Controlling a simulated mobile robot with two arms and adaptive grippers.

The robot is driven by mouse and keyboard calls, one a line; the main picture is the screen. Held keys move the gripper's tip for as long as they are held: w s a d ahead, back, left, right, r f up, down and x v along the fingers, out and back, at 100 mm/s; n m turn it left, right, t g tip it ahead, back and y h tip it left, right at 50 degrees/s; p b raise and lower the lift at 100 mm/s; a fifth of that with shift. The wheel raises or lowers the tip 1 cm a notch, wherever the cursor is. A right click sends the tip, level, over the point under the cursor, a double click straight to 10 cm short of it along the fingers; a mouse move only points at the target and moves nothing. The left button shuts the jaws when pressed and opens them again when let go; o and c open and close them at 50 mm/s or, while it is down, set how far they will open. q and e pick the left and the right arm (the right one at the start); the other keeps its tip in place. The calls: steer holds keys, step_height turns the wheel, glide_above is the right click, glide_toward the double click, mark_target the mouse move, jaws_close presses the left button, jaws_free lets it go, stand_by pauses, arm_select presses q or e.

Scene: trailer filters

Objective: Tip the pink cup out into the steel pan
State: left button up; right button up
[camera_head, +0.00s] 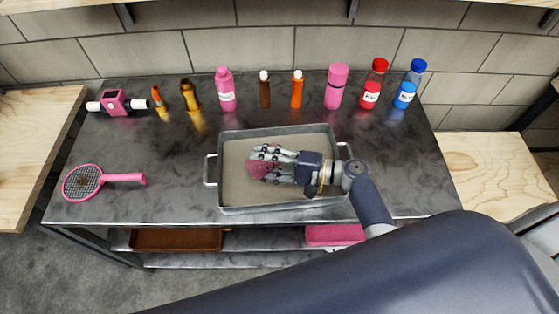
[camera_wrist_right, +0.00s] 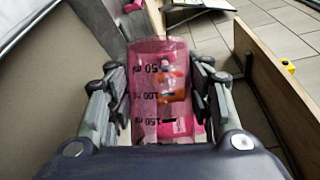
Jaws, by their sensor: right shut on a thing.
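The pink cup (camera_wrist_right: 160,95) is see-through with black volume marks. My right gripper (camera_wrist_right: 155,98) is shut on it, with a finger on either side. In the head view the pink cup (camera_head: 259,171) is partly hidden by the fingers of my right gripper (camera_head: 265,163). Both are over the inside of the steel pan (camera_head: 235,193), a shallow grey tray with side handles. The pan's visible floor looks bare. Orange and pink shapes show in or through the cup; I cannot tell which. My left gripper is not in view.
Several bottles stand along the back of the dark table, including a pink bottle (camera_head: 225,92) and a red one (camera_head: 373,85). A pink device (camera_head: 116,103) is at the back left. The table left of the pan is mostly clear.

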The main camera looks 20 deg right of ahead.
steer(key=shift+w+d+r+m+t+y+b, duration=0.2)
steer(key=shift+d+r+m+y+b, duration=0.1)
steer(key=shift+m+b, duration=0.25)
steer(key=shift+w+d+r+m+t+y+b, duration=0.2)
steer(key=shift+d+r+m+y+b, duration=0.1)
steer(key=shift+m, duration=0.5)
steer(key=shift+w+d+r+m+t+y+b, duration=0.1)
steer(key=shift+d+r+m+t+y+b, duration=0.15)
steer(key=shift+m+b, duration=0.3)
stand_by(1.8)
steer(key=shift+w+d+r+m+t+y+p, duration=0.15)
steer(key=shift+d+r+m+t, duration=0.05)
steer(key=shift+r+m, duration=0.3)
steer(key=shift+w+d+r+m+t+y+p, duration=0.1)
steer(key=shift+d+r+m+t+p, duration=0.1)
steer(key=shift+r+m, duration=0.3)
stand_by(0.4)
stand_by(0.8)
